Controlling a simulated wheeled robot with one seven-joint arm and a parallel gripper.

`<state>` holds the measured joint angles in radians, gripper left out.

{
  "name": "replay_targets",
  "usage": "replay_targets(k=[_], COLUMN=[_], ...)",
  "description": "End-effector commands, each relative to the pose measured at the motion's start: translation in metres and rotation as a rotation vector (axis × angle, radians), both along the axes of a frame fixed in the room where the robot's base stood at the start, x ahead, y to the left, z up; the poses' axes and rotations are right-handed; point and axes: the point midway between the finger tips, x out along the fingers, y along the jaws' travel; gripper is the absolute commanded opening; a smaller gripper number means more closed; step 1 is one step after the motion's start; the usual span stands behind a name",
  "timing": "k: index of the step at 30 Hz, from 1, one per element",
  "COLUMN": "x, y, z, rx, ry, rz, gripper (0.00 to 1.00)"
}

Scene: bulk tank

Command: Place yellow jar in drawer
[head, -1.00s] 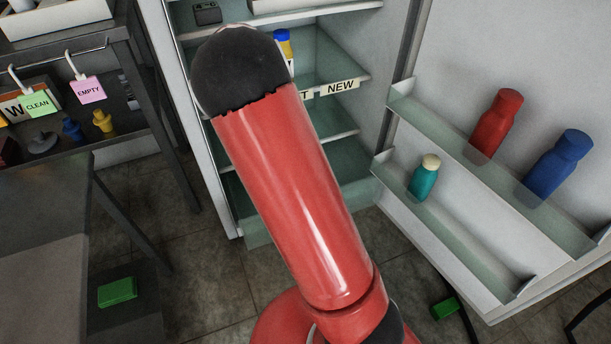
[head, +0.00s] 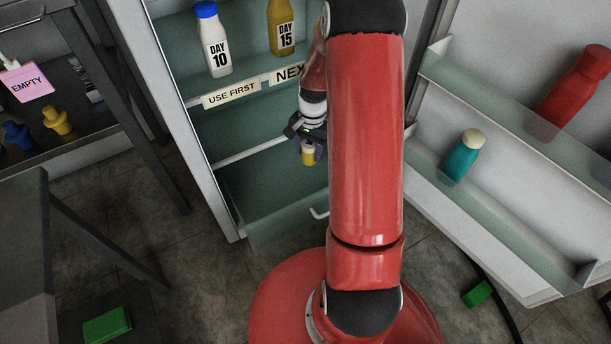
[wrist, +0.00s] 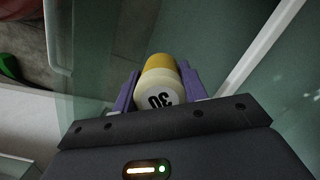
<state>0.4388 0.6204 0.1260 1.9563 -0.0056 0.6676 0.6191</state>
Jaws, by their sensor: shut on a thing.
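My gripper (head: 309,147) is shut on the yellow jar (head: 307,156) and holds it inside the open fridge, over the drawer. In the wrist view the jar (wrist: 158,82) sits between the purple fingers, with a yellow end and a pale label with dark print. The drawer (head: 262,234) is a clear greenish bin low in the fridge, with a white handle at its front. It looks pulled out at least partly. In the head view, my arm hides its right part. I cannot tell whether the jar is below the drawer's rim.
Above, a shelf holds a DAY 10 bottle (head: 213,42) and a DAY 15 bottle (head: 281,27). At right, the open fridge door's racks hold a teal bottle (head: 462,156) and a red bottle (head: 577,88). A dark table (head: 25,230) stands at left.

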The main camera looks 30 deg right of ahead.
Motion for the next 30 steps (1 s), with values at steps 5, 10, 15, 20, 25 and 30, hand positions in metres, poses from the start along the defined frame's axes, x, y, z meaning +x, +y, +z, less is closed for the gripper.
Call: replay_targets(k=[5, 10, 15, 20, 25, 30], x=[-0.001, 0.0, 0.0, 0.0, 0.0, 0.0], y=[0.0, 0.0, 0.0, 0.0, 0.0, 0.0], z=[-0.053, -0.084, -0.096, -0.114, -0.137, -0.137], rx=[0.002, 0.001, 0.0, 0.001, 0.0, 0.0], ry=[0.004, 0.002, 0.0, 0.002, 0.0, -0.001], rz=[-0.001, 0.0, 0.0, -0.001, 0.001, 0.0], gripper=[0.18, 0.18, 0.18, 0.18, 0.18, 0.18])
